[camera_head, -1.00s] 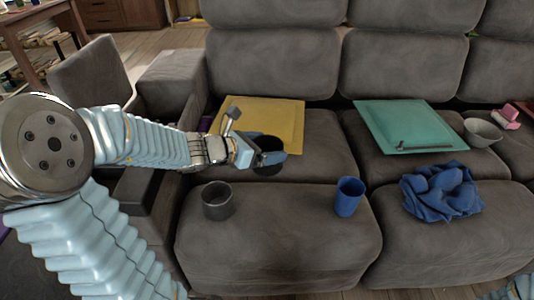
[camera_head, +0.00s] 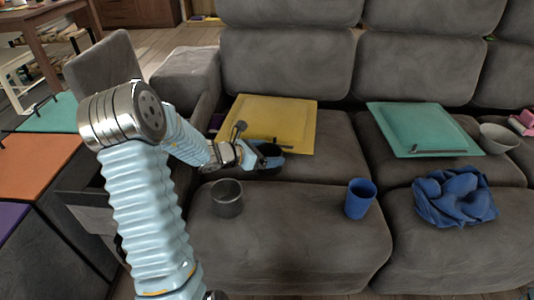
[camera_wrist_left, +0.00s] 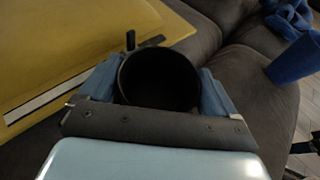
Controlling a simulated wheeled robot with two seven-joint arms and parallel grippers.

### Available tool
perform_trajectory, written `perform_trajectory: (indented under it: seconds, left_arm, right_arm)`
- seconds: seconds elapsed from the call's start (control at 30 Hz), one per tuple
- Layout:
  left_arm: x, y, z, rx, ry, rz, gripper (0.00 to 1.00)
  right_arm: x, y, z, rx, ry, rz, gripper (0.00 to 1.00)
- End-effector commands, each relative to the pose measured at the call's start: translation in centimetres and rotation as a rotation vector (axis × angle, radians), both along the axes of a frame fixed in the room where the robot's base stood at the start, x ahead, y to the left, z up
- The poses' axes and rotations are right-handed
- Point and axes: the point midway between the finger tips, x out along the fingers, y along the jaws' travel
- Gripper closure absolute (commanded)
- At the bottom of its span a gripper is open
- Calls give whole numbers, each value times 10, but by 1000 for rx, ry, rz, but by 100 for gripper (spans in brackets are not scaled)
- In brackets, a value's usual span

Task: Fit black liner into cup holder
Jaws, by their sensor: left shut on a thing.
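My left gripper (camera_head: 262,160) is shut around a black round liner (camera_head: 269,152), which it holds upright by its sides above the sofa seat, near the front edge of the yellow mat. In the left wrist view the liner (camera_wrist_left: 160,80) stands between the two blue fingers, open mouth showing and dark inside. A dark grey open-topped cup (camera_head: 227,198), which looks like the cup holder, stands upright on the front cushion, nearer to me than the gripper and slightly left of it. Its inside is only partly seen. My right gripper is not in view.
A blue cup (camera_head: 360,199) stands right of the grey cup. A crumpled blue cloth (camera_head: 455,197) lies farther right. The yellow mat (camera_head: 300,110) and teal mat (camera_head: 425,120) lie on the seats, with a bowl (camera_head: 499,138) at right. The front cushion's near part (camera_head: 290,255) is clear.

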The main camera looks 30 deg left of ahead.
Motion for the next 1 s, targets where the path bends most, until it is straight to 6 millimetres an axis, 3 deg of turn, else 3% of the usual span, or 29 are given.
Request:
perform_trajectory:
  seconds: [0.23,0.27,0.3,0.63,1.0]
  left_arm:
    - [0,0,-4,0,0,0,40]
    - [0,0,-3,0,0,0,5]
    - [0,0,-2,0,0,0,0]
    - [0,0,4,0,0,0,0]
    - [-54,23,25,1,0,3,0]
  right_arm:
    - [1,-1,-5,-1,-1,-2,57]
    - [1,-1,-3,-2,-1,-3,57]
    - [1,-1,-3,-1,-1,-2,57]
    - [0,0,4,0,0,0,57]
    - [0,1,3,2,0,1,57]
